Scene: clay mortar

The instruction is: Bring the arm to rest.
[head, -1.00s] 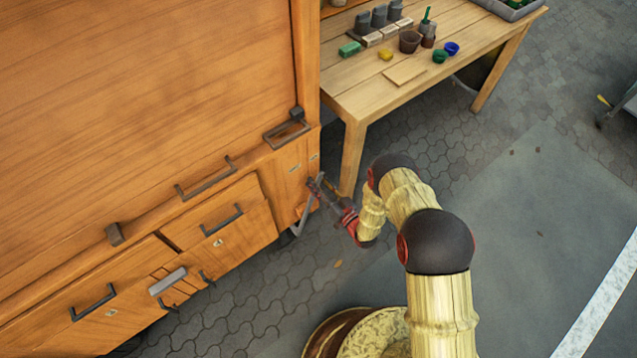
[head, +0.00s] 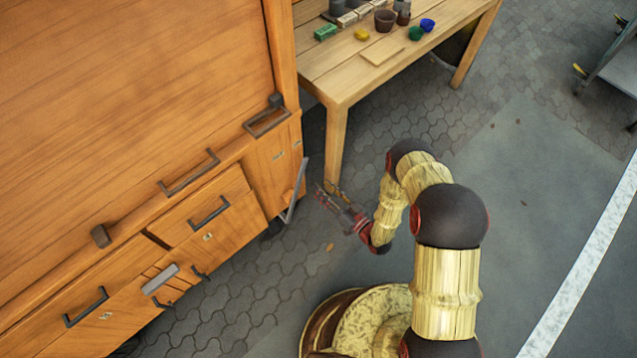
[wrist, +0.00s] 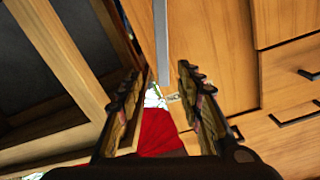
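My gripper (head: 326,193) is at the end of my arm, low beside the right end of the wooden cabinet (head: 110,100). In the wrist view my gripper (wrist: 155,85) has its two fingers well apart. No object shows held between them. Past the fingers are a grey metal bar (wrist: 161,40) and the cabinet's wooden front (wrist: 205,55). A red thing (wrist: 160,132) shows low between the fingers; I cannot tell what it is. In the head view the gripper stands apart from the grey bar (head: 296,192) at the cabinet's corner.
A wooden table (head: 340,75) stands behind the gripper, with pots, blocks and a board on top. Its near leg (head: 336,145) is close to my gripper. A metal cart (head: 610,75) is at the far right. The paved floor (head: 540,200) right of my arm is clear.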

